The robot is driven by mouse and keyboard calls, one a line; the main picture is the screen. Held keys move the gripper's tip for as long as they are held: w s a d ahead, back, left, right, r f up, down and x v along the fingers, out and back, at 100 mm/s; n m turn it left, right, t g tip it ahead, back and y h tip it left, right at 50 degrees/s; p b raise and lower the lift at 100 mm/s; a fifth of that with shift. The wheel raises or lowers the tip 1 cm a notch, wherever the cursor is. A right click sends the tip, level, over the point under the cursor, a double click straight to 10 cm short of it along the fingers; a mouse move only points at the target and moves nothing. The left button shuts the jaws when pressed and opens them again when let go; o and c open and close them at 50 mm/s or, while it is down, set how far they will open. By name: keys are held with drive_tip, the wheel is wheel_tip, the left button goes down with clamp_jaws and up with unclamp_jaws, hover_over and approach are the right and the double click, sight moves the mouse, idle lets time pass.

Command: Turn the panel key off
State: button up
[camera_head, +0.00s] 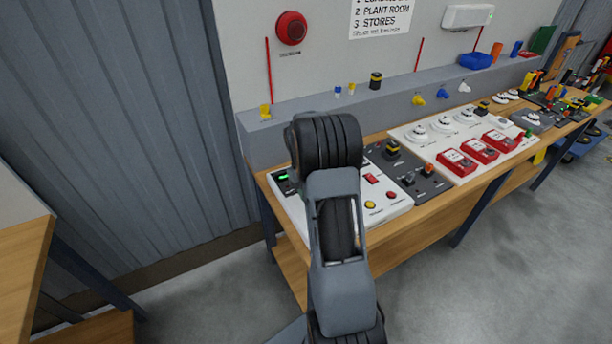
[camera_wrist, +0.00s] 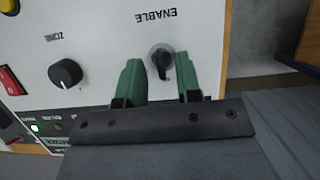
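The panel key (camera_wrist: 161,62) is a dark grey key switch on a round base, under the upside-down word ENABLE in the wrist view. It sits on the white panel (camera_wrist: 95,25), which also shows in the head view (camera_head: 402,207) behind my arm. My gripper (camera_wrist: 160,78) has two green fingers, open, with one on each side of the key. Gaps show between the key and both fingers, nearer on the right. Whether the fingers reach down to the key's depth I cannot tell. In the head view my arm hides the key and the gripper.
A black ZONE knob (camera_wrist: 65,73) sits left of the key in the wrist view. Red call points (camera_head: 457,162) and white detectors (camera_head: 417,134) stand farther right on the bench. Open floor (camera_head: 500,270) lies in front.

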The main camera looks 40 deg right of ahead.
drive_tip(key=v, duration=1.2)
drive_tip(key=shift+r+b, duration=0.3)
drive_tip(key=shift+r, duration=0.1)
wheel_tip(320, 180, down, 4)
drive_tip(key=a+m+t, duration=0.1)
drive_tip(key=a+t, duration=0.1)
drive_tip(key=s+a+r+n+t, duration=0.1)
drive_tip(key=s+a+r+t, duration=0.1)
drive_tip(key=s+a, duration=0.6)
drive_tip(key=s+a+r+n+t, duration=0.1)
drive_tip(key=s+a+r+t, duration=0.2)
drive_tip(key=s+a, duration=0.6)
drive_tip(key=shift+s+a+r+t+h, duration=0.2)
drive_tip(key=shift+s+a+t+h, duration=0.1)
drive_tip(key=shift+a+t, duration=0.65)
